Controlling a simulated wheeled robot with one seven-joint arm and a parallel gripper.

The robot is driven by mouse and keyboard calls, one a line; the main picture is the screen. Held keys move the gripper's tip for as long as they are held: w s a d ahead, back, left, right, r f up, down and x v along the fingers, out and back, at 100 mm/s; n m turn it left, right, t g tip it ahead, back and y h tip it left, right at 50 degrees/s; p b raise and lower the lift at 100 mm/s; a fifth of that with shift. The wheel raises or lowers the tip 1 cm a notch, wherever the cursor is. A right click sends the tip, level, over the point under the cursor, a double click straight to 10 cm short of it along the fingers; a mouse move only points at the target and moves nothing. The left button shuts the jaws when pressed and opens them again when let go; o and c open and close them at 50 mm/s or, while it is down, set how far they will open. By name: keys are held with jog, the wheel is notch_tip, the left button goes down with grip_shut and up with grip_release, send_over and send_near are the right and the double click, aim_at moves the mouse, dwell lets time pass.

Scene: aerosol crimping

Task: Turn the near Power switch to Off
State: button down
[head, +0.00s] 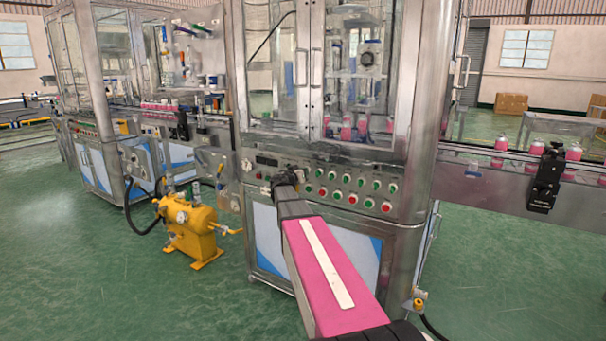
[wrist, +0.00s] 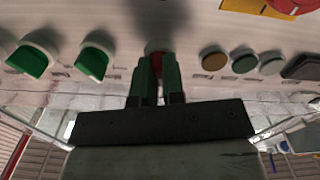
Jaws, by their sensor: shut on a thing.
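The control panel (head: 345,188) on the near machine carries rows of coloured switches and buttons. My gripper (head: 284,174) is at the left part of this panel, and my arm reaches up to it from the front. In the wrist view, the two dark fingers of my gripper (wrist: 157,62) are shut on a small switch (wrist: 157,46), taken as the near Power switch. Only its pale collar and a sliver of red between the fingers show. Its label and the direction it points cannot be read. In the head view my gripper hides it.
In the wrist view, green knobs (wrist: 95,60) sit left of my fingers and round buttons (wrist: 243,60) sit right. A yellow pump unit (head: 190,228) stands on the floor left of the machine. A conveyor with pink cans (head: 537,147) runs off to the right.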

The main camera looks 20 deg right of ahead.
jog(key=shift+n, duration=1.6)
jog(key=c, duration=1.2)
grip_release()
jog(key=shift+a, duration=0.1)
jog(key=v, duration=1)
jog(key=shift+s+a, duration=0.25)
jog(key=shift+s, duration=0.05)
